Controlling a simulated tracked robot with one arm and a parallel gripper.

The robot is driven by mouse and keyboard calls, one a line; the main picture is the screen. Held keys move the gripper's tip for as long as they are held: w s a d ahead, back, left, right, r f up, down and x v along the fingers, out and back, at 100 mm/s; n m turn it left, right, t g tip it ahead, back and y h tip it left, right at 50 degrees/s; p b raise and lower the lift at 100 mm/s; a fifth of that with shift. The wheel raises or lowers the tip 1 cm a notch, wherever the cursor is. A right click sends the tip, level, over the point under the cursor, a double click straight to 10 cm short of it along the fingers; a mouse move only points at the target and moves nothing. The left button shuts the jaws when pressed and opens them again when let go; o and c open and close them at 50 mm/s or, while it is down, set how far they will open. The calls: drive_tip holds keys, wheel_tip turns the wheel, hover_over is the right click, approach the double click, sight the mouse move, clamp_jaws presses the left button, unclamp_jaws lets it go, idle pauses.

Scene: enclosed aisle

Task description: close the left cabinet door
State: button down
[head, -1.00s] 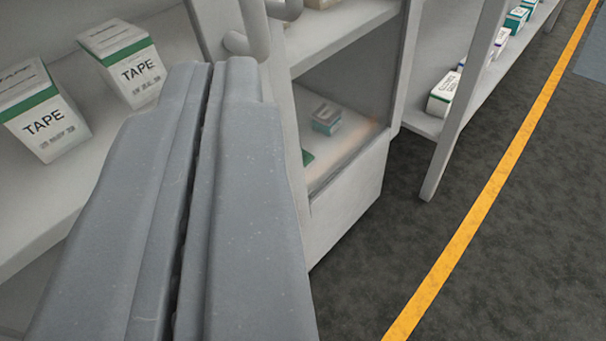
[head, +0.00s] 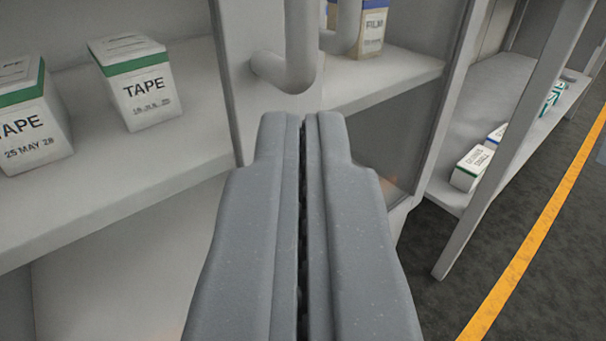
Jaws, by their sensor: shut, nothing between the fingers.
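My gripper (head: 303,118) points away from the camera into the cabinet area, its two grey fingers shut together with nothing between them. Just beyond the fingertips is a pale upright panel (head: 262,112) with a curved grey handle (head: 298,62). A second curved handle (head: 346,28) shows just right of it. I cannot tell whether the fingers touch the panel. The left door's full outline and hinge are not in view, and its angle cannot be told. The left shelf (head: 130,170) is open to view.
Two TAPE boxes (head: 140,88) (head: 28,122) stand on the left shelf. A FILM box (head: 370,32) stands on a shelf behind the handles. At right, a shelf unit with small boxes (head: 474,165) stands on a leg. Dark floor with a yellow line (head: 540,235) lies beyond.

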sight(301, 65)
drive_tip(key=shift+w+d+b, duration=0.15)
drive_tip(key=shift+w+b, duration=0.25)
drive_tip(key=shift+w, duration=1)
drive_tip(key=shift+w+d+b, duration=0.15)
drive_tip(key=shift+w+b, duration=0.2)
drive_tip(key=shift+w, duration=1)
